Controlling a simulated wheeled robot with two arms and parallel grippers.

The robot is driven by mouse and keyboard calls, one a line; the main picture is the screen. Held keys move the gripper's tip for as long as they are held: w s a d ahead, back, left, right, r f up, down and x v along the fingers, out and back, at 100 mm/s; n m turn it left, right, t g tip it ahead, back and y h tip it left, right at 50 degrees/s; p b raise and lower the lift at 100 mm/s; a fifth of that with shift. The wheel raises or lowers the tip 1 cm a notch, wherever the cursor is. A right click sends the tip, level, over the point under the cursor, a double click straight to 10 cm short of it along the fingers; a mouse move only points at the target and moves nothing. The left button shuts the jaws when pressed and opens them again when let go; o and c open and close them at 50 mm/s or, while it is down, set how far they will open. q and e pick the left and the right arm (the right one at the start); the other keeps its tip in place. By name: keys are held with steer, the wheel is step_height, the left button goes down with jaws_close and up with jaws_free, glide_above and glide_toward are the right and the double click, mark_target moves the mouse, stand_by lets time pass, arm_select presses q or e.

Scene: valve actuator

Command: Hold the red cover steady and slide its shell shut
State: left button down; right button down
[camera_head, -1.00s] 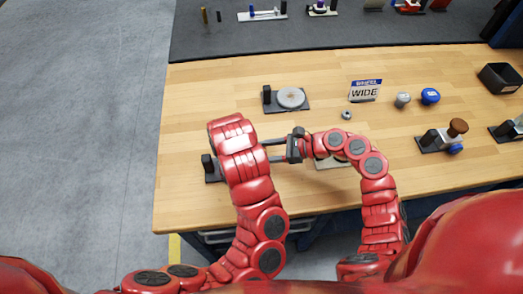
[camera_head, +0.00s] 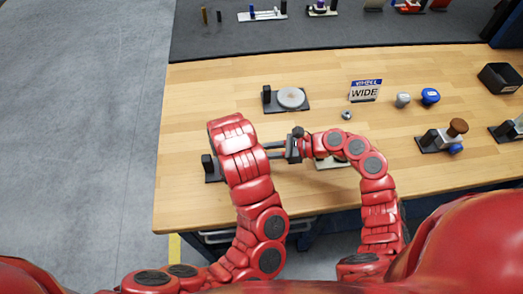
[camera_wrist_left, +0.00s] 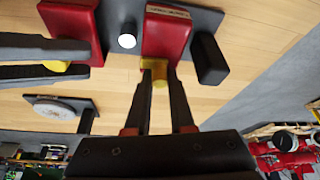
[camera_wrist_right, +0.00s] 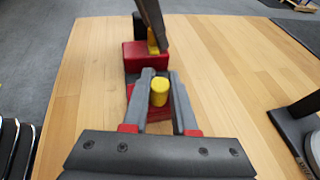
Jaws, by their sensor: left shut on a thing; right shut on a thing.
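In the left wrist view a red block (camera_wrist_left: 167,35) with a yellow knob (camera_wrist_left: 159,72) stands on a dark base plate. My left gripper (camera_wrist_left: 156,75) is shut on that knob. A second red block (camera_wrist_left: 75,22) with its own yellow knob (camera_wrist_left: 57,66) stands apart from it. A round white-topped pin (camera_wrist_left: 127,41) shows in the gap between them. My right gripper (camera_wrist_right: 158,88) is shut on the second block's yellow knob (camera_wrist_right: 159,95). The right wrist view also shows the first red block (camera_wrist_right: 146,58) beyond. In the head view my arms hide both blocks.
A dark plate with a grey disc (camera_head: 291,97) lies behind my grippers. A WIDE sign (camera_head: 364,91), a grey knob (camera_head: 402,100) and a blue knob (camera_head: 430,96) stand to its right. A brown-knobbed device (camera_head: 443,136) is further right. The table's left part is clear.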

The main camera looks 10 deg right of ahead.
arm_select(q)
steer(key=shift+s+f, duration=0.2)
steer(key=shift+f, duration=0.05)
stand_by(0.7)
arm_select(e)
steer(key=a, duration=0.5)
steer(key=c, duration=0.7)
jaws_free()
arm_select(q)
steer(key=shift+r, duration=0.1)
arm_select(e)
steer(key=v, duration=1.2)
arm_select(q)
steer(key=shift+w, duration=0.1)
arm_select(e)
steer(key=shift+s, duration=0.1)
